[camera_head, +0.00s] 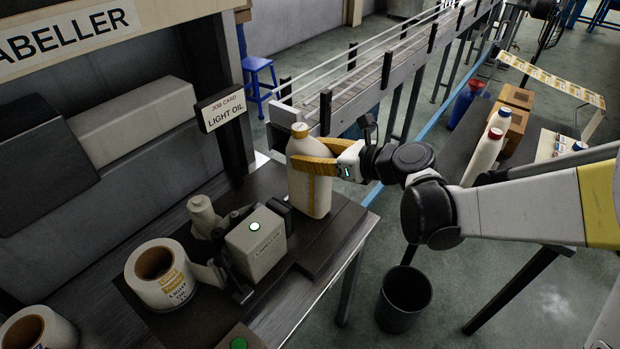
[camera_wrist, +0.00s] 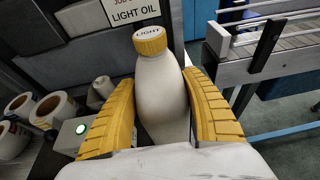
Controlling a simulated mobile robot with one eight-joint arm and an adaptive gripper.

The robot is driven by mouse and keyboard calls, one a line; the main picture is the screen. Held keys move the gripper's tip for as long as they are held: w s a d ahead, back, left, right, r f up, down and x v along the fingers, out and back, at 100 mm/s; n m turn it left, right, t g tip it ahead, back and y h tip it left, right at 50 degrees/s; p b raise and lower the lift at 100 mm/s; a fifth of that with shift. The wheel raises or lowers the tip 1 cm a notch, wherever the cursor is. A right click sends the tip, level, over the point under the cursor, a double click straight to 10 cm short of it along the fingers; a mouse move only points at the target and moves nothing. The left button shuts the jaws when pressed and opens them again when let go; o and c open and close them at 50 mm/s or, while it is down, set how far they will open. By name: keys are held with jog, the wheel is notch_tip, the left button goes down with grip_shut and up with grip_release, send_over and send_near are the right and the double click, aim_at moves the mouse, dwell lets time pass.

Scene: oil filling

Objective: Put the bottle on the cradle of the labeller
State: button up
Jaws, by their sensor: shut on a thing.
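The bottle (camera_head: 309,190) is cream-white with a yellow cap. In the wrist view the bottle (camera_wrist: 163,95) stands between the yellow fingers, and its cap reads "LIGHT". My gripper (camera_head: 301,166) is shut around its upper body, reaching in from the right. The bottle is about upright at the right end of the labeller (camera_head: 255,242), beside its grey box with a lit green button. Its base is at or just above the dark plate (camera_head: 325,240); I cannot tell if it touches. The cradle is not clearly distinguishable, probably hidden by the bottle.
A label roll (camera_head: 160,275) and a small cream spool (camera_head: 203,215) sit left of the grey box. A "LIGHT OIL" job card (camera_head: 222,108) hangs behind. A conveyor (camera_head: 370,85) runs behind. White bottles (camera_head: 487,150) stand on the right table. A black bin (camera_head: 404,300) stands on the floor.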

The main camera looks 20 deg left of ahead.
jog(key=shift+f+b, duration=0.9)
jog(key=shift+f, duration=1.15)
jog(key=shift+f, duration=0.1)
jog(key=o, duration=1.4)
